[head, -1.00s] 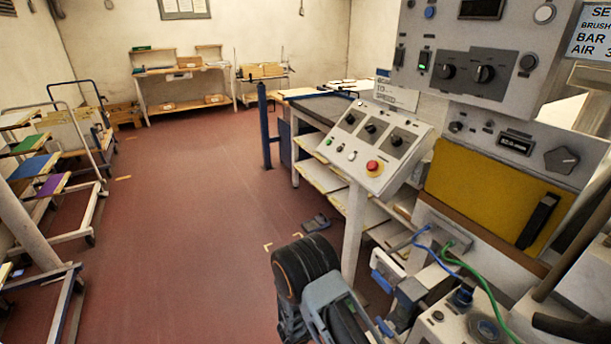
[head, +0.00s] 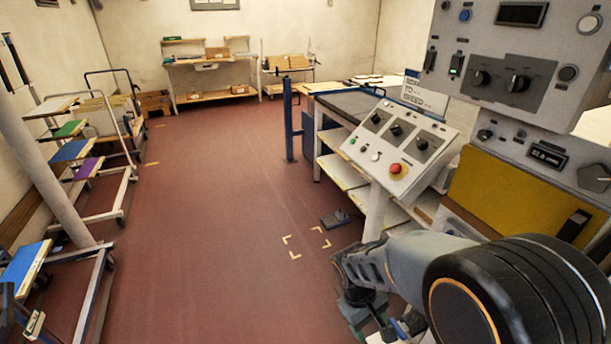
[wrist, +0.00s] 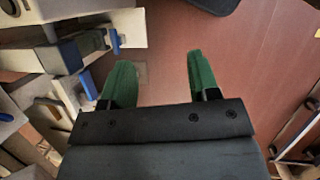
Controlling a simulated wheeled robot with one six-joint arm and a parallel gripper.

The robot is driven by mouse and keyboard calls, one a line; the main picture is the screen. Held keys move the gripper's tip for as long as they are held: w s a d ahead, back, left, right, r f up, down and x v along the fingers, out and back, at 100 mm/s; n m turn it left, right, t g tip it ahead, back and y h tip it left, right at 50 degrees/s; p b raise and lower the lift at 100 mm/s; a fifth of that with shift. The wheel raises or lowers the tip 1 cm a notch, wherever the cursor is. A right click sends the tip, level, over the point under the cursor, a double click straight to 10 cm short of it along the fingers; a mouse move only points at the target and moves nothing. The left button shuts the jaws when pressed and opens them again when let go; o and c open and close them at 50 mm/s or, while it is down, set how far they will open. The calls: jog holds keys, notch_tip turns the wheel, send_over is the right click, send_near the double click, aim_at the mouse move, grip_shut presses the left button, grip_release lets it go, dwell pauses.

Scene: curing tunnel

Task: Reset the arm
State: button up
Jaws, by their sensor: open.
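My gripper (wrist: 158,60) shows in the wrist view with two green fingers apart and nothing between them. Red-brown floor shows between and beyond the fingers. In the head view my arm crosses the lower right, with a large dark joint close to the camera. The gripper's fingertips cannot be made out clearly there.
A sloped control console (head: 399,145) with a red button stands just beyond my arm. A grey control cabinet (head: 440,90) with a yellow panel (head: 508,190) rises at right. Wheeled racks (head: 105,215) line the left. The middle floor (head: 215,220) is clear, with a pedal (head: 335,220) near the console.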

notch_tip(320, 180, up, 16)
jog(key=d+m+t+y+p, duration=0.2)
jog(key=m+t+y, duration=0.1)
jog(key=m+t, duration=0.3)
jog(key=shift+s, duration=0.45)
jog(key=shift+c, duration=0.4)
